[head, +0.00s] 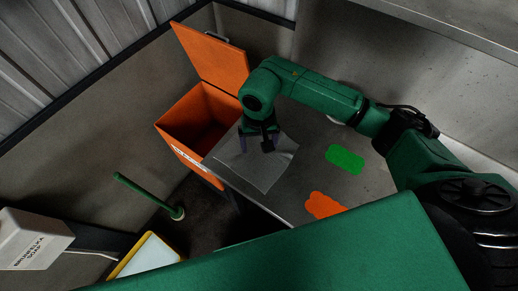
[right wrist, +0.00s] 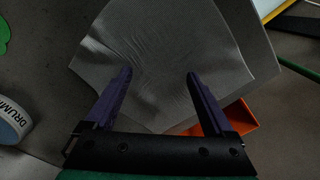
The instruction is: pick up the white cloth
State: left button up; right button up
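The white cloth (head: 262,175) lies spread out with some wrinkles on the metal table (head: 292,195), near its left end. It looks grey in the right wrist view (right wrist: 165,45), where it fills the upper middle. My right gripper (head: 258,147) is over the cloth's upper part, pointing down. In the right wrist view its two purple fingers (right wrist: 160,74) are apart with only cloth showing beneath and between them. I cannot tell whether the fingertips touch it. My left gripper is not in view.
An orange bin (head: 182,146) with its lid (head: 212,55) raised stands at the table's left end. A green piece (head: 345,159) and an orange piece (head: 323,206) lie right of the cloth. A labelled round container (right wrist: 12,122) shows in the right wrist view.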

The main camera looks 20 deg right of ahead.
grip_shut()
jog(key=shift+r, duration=0.1)
notch_tip(320, 180, up, 12)
jog(key=p, duration=0.6)
notch_tip(320, 180, up, 9)
jog(key=p, duration=0.3)
